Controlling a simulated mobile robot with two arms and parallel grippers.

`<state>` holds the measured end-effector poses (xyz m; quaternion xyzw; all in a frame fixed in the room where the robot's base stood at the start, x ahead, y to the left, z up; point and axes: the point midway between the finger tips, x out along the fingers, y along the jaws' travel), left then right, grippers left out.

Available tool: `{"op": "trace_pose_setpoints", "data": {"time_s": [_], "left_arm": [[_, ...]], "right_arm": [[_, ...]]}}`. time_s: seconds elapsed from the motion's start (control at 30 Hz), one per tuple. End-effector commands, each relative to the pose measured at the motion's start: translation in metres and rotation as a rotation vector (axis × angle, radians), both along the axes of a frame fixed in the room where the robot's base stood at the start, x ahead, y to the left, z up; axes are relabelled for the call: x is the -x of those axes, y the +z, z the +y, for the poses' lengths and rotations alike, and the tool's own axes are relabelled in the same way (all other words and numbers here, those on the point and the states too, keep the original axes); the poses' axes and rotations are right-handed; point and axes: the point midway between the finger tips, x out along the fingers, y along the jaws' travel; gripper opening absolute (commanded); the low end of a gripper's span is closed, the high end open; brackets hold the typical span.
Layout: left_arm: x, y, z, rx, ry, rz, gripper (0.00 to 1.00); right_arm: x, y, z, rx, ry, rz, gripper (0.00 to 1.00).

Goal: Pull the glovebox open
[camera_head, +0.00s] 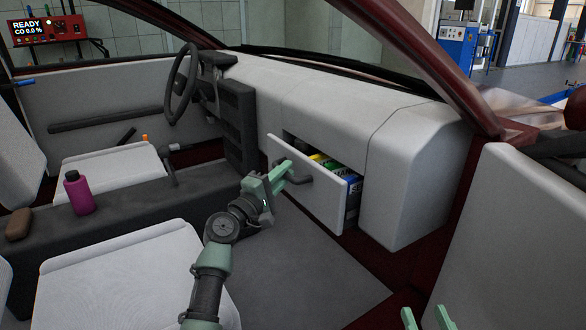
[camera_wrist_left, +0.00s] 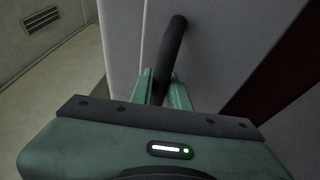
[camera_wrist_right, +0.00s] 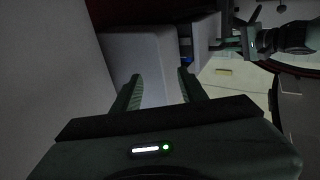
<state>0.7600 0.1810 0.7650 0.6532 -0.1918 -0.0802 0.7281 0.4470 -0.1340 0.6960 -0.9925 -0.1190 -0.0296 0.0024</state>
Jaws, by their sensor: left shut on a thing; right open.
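The glovebox (camera_head: 305,177) is a light grey drawer in the dashboard. It is pulled partly out, with several coloured items (camera_head: 331,163) showing inside. My left gripper (camera_head: 283,175) is shut on its dark curved handle (camera_head: 300,180). In the left wrist view the handle (camera_wrist_left: 172,55) stands between the two green fingers (camera_wrist_left: 161,90), in front of the light drawer front. My right gripper (camera_head: 427,318) is open and empty at the bottom edge of the head view, apart from the glovebox. Its spread fingers (camera_wrist_right: 157,93) show in the right wrist view.
The dashboard (camera_head: 330,105) surrounds the drawer, and the red door pillar (camera_head: 440,75) rises at right. A light door panel (camera_head: 520,230) stands beside my right gripper. A pink bottle (camera_head: 78,192) stands on the console. The floor (camera_head: 330,270) before the drawer is clear.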

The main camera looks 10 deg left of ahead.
Motion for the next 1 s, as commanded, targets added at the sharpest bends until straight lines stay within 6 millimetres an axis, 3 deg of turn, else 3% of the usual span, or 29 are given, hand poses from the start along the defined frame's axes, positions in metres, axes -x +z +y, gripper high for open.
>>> {"op": "trace_pose_setpoints", "data": {"time_s": [0.3, 0.47, 1.0], "left_arm": [[0.041, -0.001, 0.040, -0.005, 0.001, 0.004, 0.00], [0.062, -0.002, 0.062, -0.004, 0.001, 0.005, 0.00], [0.116, -0.002, 0.115, -0.002, 0.001, 0.003, 0.00]], "right_arm": [[0.007, -0.046, -0.009, 0.063, -0.017, 0.244, 0.42], [0.011, -0.060, -0.012, 0.080, -0.021, 0.312, 0.42], [0.010, -0.056, -0.011, 0.073, -0.020, 0.286, 0.42]]}}
